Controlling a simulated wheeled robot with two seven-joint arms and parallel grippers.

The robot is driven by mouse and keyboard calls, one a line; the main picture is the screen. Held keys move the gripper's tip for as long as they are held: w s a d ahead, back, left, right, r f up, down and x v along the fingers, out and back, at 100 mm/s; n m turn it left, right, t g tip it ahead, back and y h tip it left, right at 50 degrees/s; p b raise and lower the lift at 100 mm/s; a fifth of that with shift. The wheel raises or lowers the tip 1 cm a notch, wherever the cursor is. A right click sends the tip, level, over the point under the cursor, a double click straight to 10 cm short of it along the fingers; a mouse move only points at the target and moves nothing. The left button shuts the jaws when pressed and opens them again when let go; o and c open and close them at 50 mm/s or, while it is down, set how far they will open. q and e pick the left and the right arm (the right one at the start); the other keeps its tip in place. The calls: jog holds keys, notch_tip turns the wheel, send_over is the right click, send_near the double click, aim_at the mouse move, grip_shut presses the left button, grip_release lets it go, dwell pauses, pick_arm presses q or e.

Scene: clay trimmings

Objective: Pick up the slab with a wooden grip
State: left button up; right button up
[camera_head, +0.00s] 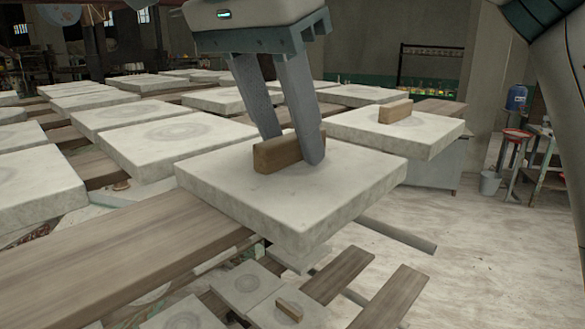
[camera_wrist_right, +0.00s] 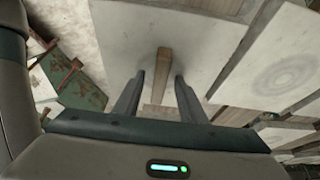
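A pale square slab (camera_head: 225,185) with a wooden grip (camera_head: 277,154) on top lies at the middle of the head view, at the end of a wooden plank. My right gripper (camera_head: 291,148) points down over it, open, one finger on each side of the grip. In the right wrist view the grip (camera_wrist_right: 163,68) stands on the slab (camera_wrist_right: 120,35) between the open fingertips, with gaps visible on both sides. My left gripper is not in view.
A second slab (camera_head: 420,136) with a wooden grip (camera_head: 395,111) lies behind, to the right. A lower slab (camera_head: 265,316) carries another small grip (camera_head: 290,309). Several plain slabs fill the left. A brown plank (camera_head: 120,255) runs in front.

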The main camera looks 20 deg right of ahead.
aim_at(288, 136)
grip_shut()
jog(key=shift+r, duration=0.2)
dwell(0.3)
jog(key=shift+r, duration=0.65)
notch_tip(288, 136, up, 3)
jog(key=shift+f+b, duration=0.1)
jog(key=shift+b, duration=0.2)
jog(key=s+d+r, duration=0.6)
jog(key=d+r, duration=0.1)
jog(key=d, duration=0.2)
jog(key=shift+s+d, duration=0.35)
